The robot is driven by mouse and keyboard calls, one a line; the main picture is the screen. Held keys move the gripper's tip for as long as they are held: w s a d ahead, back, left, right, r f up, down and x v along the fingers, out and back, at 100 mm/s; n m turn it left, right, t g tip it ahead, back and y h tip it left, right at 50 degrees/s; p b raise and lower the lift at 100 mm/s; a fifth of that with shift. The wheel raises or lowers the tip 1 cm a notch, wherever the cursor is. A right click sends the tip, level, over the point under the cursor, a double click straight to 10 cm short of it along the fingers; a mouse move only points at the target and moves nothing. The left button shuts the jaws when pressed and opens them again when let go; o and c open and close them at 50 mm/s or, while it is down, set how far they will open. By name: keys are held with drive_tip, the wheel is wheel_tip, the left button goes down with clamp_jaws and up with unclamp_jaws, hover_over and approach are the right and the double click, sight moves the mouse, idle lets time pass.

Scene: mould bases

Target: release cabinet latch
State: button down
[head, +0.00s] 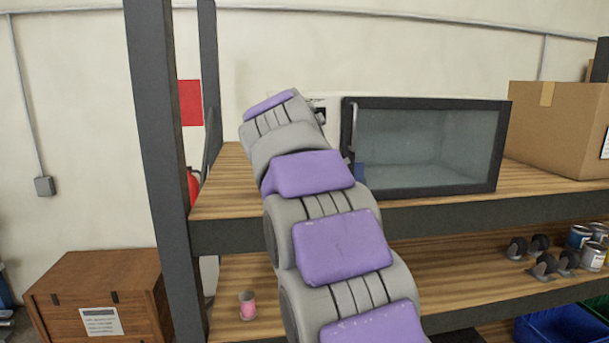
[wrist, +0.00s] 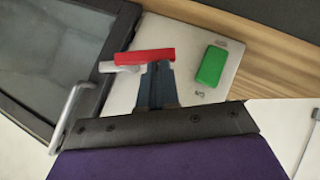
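The cabinet (head: 425,190) is a dark-framed box with a glass front, on the shelf right of my arm in the head view. Its dark frame (wrist: 95,103) and silver bar handle (wrist: 70,115) show at left in the wrist view. Beside it is a pale panel (wrist: 222,65) with a red latch bar (wrist: 140,57), a grey piece at the bar's left end, and a green block (wrist: 210,66). My gripper (wrist: 160,68) has its dark fingertips right at the red bar's right half. The fingers appear close together; whether they grip the bar is unclear.
The wooden shelf (head: 545,180) has a dark post (head: 160,120) at left. A cardboard box (head: 555,125) stands right of the cabinet. The lower shelf holds a pink spool (head: 247,305), casters (head: 543,265) and cans (head: 592,255). A wooden crate (head: 95,290) stands at lower left.

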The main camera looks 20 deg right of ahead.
wheel_tip(320, 180, down, 5)
drive_tip(key=d+n+h+b, duration=0.1)
drive_tip(key=n+h+b, duration=0.4)
drive_tip(key=h+b, duration=0.15)
drive_tip(key=w+a+p+v, duration=0.1)
drive_tip(key=w+v, duration=0.1)
drive_tip(key=v, duration=1)
drive_tip(key=shift+w+a+r+h, duration=0.15)
drive_tip(key=shift+a+r+h, duration=0.1)
drive_tip(key=shift+r+h, duration=0.1)
